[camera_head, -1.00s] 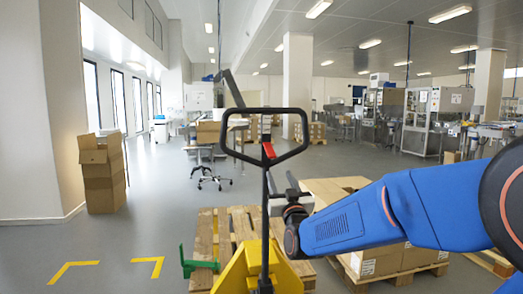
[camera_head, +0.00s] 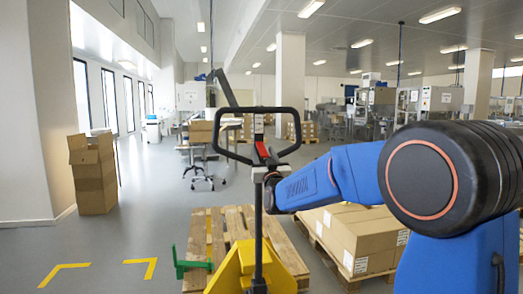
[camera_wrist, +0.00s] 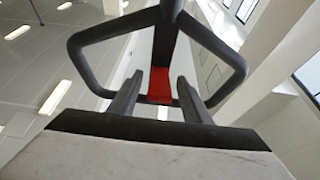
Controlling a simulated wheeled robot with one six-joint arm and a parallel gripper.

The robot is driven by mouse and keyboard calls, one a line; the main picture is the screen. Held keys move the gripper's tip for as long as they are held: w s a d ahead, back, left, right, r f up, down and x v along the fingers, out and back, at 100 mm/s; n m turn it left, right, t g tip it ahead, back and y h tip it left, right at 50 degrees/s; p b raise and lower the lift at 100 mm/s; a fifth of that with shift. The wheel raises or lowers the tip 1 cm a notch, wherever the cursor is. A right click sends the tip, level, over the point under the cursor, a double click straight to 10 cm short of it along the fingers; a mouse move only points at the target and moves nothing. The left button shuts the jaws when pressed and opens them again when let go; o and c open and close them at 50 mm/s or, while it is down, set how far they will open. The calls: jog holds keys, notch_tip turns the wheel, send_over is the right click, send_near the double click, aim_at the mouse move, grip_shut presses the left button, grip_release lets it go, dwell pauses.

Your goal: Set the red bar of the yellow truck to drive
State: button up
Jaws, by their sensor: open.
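The yellow truck (camera_head: 238,273) stands at the bottom centre of the head view, with a dark upright shaft and a black loop handle (camera_head: 217,136). The red bar (camera_head: 261,149) sits inside the lower part of the loop. In the wrist view the red bar (camera_wrist: 160,85) appears between my two fingers, with the loop handle around it. My gripper (camera_wrist: 158,92) is open and empty. In the head view my gripper (camera_head: 262,165) is just below the red bar, at the top of the shaft. Whether a finger touches the bar or handle, I cannot tell.
A wooden pallet (camera_head: 197,228) lies behind the truck. Cardboard boxes (camera_head: 362,232) on another pallet stand at right, partly behind my arm. A box stack (camera_head: 94,175) stands at left. The floor at left, with yellow corner marks (camera_head: 62,268), is clear.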

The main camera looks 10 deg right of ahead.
aim_at(260, 142)
jog(key=shift+x, duration=1.65)
grip_shut()
jog(key=shift+s+r+g, duration=0.15)
jog(key=shift+r+g, duration=0.45)
jog(key=shift+g, duration=0.6)
jog(key=shift+r, duration=0.55)
